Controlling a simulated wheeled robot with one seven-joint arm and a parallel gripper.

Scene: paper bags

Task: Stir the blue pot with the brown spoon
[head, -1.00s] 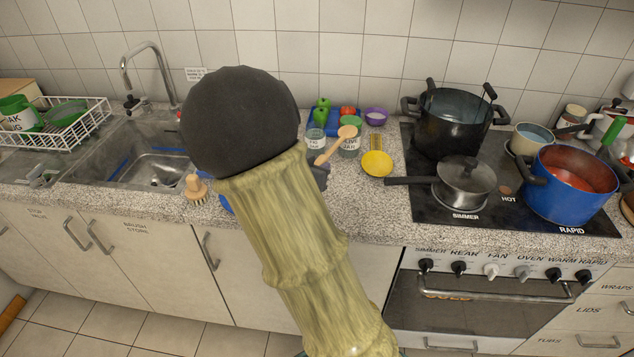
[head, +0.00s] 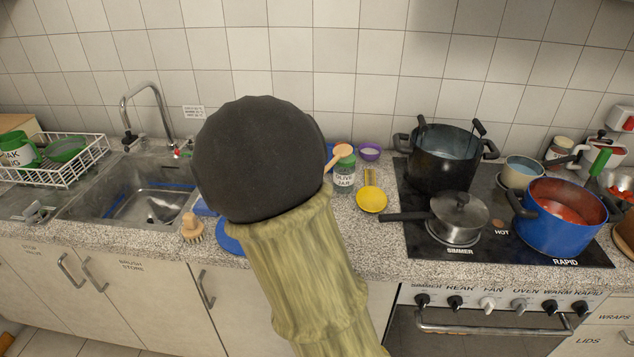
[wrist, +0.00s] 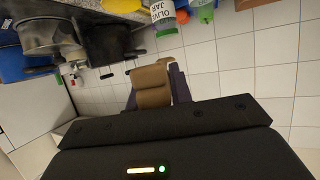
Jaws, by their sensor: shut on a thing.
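The blue pot (head: 552,231) stands on the right front of the stove, marked RAPID, with red food inside. In the wrist view, my gripper (wrist: 154,88) is shut on a brown piece (wrist: 152,83), which I take to be the spoon's handle. The spoon is well left of the blue pot.
A black pot (head: 444,165) and a lidded steel saucepan (head: 459,216) stand on the stove between spoon and blue pot. A cream pot (head: 521,172) is behind the blue pot.

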